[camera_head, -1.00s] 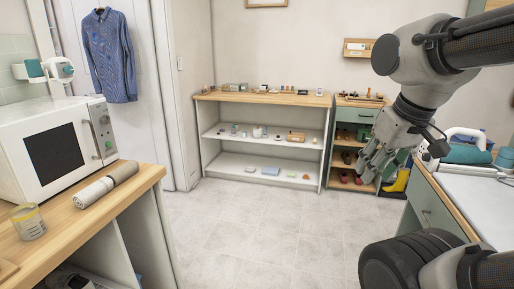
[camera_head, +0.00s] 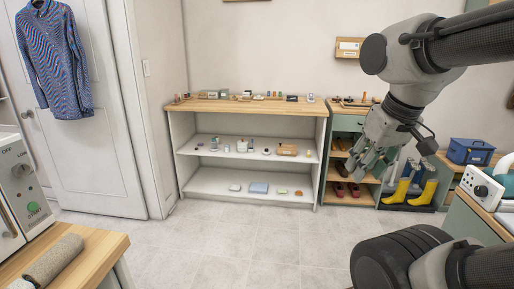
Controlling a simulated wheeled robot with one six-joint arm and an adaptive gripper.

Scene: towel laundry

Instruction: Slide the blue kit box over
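A blue box (camera_head: 470,151) with a handle on top stands on a wooden surface at the right of the head view, beyond my arm. It looks like the kit box. My gripper (camera_head: 371,163) hangs from my arm at the right, pointing down, in front of the small shelf unit. Its fingers look spread apart, with nothing between them. It is to the left of the blue box in the picture and not touching it.
A long shelf unit (camera_head: 250,106) with small items stands at the back wall. Yellow boots (camera_head: 403,190) stand right of the small shelf unit. A counter with a rolled towel (camera_head: 53,262) is at lower left. The middle floor is open.

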